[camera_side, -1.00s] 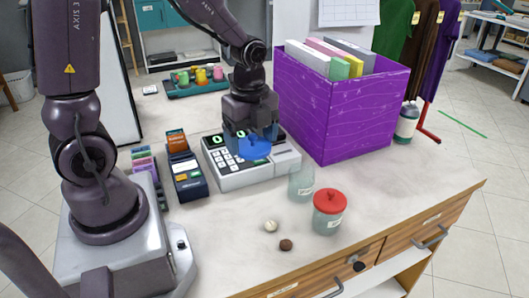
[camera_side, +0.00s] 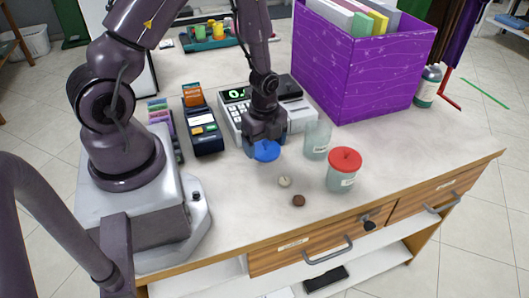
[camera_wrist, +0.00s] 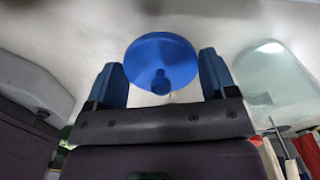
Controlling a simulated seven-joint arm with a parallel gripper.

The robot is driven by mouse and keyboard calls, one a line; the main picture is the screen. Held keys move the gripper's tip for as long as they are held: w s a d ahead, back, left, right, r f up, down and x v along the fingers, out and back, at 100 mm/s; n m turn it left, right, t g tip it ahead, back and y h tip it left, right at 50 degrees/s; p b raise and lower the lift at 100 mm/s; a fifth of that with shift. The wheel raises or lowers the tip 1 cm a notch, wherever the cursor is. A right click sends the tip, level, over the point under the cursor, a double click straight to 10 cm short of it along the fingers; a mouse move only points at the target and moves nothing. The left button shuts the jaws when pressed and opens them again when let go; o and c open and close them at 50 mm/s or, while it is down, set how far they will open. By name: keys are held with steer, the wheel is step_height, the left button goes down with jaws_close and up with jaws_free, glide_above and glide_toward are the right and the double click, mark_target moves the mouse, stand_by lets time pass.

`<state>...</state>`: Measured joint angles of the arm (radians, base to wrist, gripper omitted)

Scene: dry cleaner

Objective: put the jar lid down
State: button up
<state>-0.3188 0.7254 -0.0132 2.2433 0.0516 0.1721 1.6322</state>
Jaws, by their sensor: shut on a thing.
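The blue jar lid (camera_side: 267,151), a round disc with a small knob, is in my gripper (camera_side: 262,141), in front of the cash register. In the wrist view the lid (camera_wrist: 150,50) sits between the two fingers of my gripper (camera_wrist: 162,82), which is shut on it. The lid is low over the counter (camera_side: 225,185); I cannot tell whether it touches. An open clear jar (camera_side: 317,142) stands just right of the lid and also shows in the wrist view (camera_wrist: 272,85). A jar with a red lid (camera_side: 344,163) stands further right and nearer.
The cash register (camera_side: 236,117) is behind my gripper, with a card terminal (camera_side: 203,130) to its left. A purple box (camera_side: 365,75) stands behind the jars. Two small round things, one pale (camera_side: 285,181) and one brown (camera_side: 298,200), lie in front. The counter left of them is clear.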

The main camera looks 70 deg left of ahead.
mark_target(264, 152)
steer(key=shift+f, duration=1.6)
steer(key=shift+f, duration=0.1)
steer(key=o, duration=0.8)
step_height(264, 152, up, 12)
steer(key=shift+r, duration=0.1)
steer(key=s+d+r+n+t, duration=0.2)
steer(key=s+d+r+n, duration=0.1)
steer(key=r+n, duration=0.2)
steer(key=s+d+r+n+t, duration=0.1)
steer(key=s+d+r+n, duration=0.2)
steer(key=r, duration=0.7)
steer(key=s+d+r+n+t, duration=0.2)
steer(key=d+r+n, duration=0.1)
steer(key=r+n, duration=0.4)
steer(key=shift+s+r+n+t, duration=0.3)
steer(key=shift+s+r+n, duration=0.1)
